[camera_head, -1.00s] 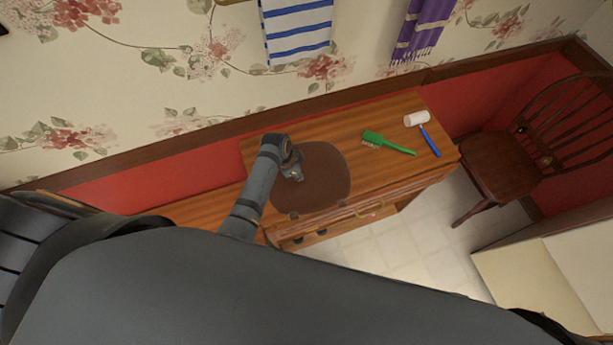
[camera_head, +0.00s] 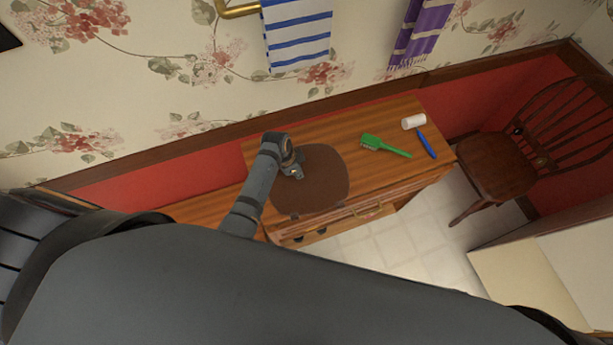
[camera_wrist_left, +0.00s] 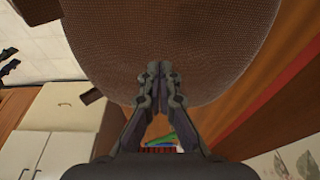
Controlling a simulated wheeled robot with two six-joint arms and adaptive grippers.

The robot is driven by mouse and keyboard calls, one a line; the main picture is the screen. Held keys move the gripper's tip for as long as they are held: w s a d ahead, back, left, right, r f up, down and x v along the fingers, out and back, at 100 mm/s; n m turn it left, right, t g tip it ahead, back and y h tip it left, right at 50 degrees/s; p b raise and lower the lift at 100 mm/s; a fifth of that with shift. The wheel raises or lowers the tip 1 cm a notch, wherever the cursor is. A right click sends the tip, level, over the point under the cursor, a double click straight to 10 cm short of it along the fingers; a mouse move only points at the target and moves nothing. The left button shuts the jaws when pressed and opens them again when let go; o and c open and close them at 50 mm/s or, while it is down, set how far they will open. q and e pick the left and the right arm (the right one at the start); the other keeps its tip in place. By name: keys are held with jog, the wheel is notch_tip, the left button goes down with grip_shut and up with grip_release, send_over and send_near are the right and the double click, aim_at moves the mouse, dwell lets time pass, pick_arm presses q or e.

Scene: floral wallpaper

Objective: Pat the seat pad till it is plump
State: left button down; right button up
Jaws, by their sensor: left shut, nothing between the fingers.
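The seat pad (camera_head: 318,182) is a brown, rounded pad lying on the wooden cabinet top in the head view. In the left wrist view the woven brown pad (camera_wrist_left: 165,35) fills the upper middle. My left gripper (camera_head: 297,172) is over the pad's left part, its fingers shut and empty. In the left wrist view the closed fingertips (camera_wrist_left: 160,68) are over the pad near its edge. I cannot tell whether they touch it. My right gripper is not in view.
A green brush (camera_head: 385,146) and a roller with white head (camera_head: 413,122) and blue handle (camera_head: 427,143) lie right of the pad. A wooden chair (camera_head: 498,165) stands at right. Striped (camera_head: 297,35) and purple (camera_head: 420,32) towels hang behind on the wall.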

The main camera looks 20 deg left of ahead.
aim_at(301, 180)
pick_arm(q)
jog(key=shift+f+b, duration=1.05)
jog(key=shift+f, duration=0.7)
jog(key=shift+r, duration=0.1)
notch_tip(301, 180, up, 2)
jog(key=p, duration=0.2)
jog(key=shift+r+p, duration=0.1)
jog(key=shift+p, duration=0.3)
jog(key=shift+r+b, duration=0.2)
jog(key=shift+b, duration=0.1)
jog(key=shift+r, duration=0.4)
